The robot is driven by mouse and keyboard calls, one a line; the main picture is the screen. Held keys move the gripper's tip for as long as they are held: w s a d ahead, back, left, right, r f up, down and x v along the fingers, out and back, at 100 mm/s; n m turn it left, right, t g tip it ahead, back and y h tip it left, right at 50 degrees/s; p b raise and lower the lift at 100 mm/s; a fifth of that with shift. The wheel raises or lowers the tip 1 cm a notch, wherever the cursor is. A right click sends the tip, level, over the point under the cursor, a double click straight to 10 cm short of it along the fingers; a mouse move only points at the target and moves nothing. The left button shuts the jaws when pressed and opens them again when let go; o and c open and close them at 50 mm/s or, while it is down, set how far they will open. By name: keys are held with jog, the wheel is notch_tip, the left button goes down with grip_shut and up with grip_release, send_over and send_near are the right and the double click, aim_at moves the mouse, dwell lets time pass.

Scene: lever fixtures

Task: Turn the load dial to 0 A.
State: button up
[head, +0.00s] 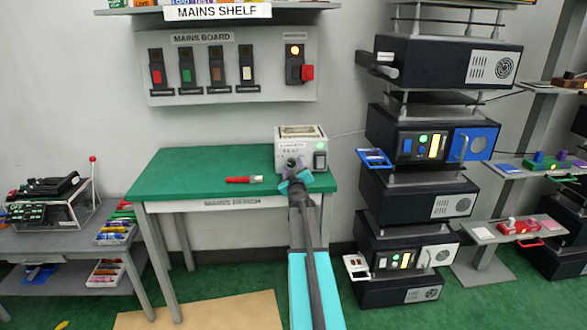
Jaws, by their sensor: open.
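A pale box (301,146) with a small printed label, too small to read surely, stands at the right end of the green-topped bench (200,165). A dark round knob (291,163), which looks like the load dial, shows low on its front; its pointer and scale cannot be read. My gripper (294,181), with cyan fingers, is open just in front of and below the knob. I cannot tell whether the fingers touch it. My arm comes up from the bottom and hides part of the bench's front. A dark switch with a pale green part (320,159) is right of the knob.
A red-handled tool (243,180) lies on the bench left of my gripper. The mains board (232,70) with several switches hangs on the wall above. A rack of dark units (415,190) stands close on the right. The bench's left part is clear.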

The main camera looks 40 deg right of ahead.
jog(key=v, duration=1.3)
jog(key=shift+s+a+b, duration=0.2)
jog(key=shift+s+b, duration=0.1)
jog(key=shift+b, duration=0.05)
dwell(0.8)
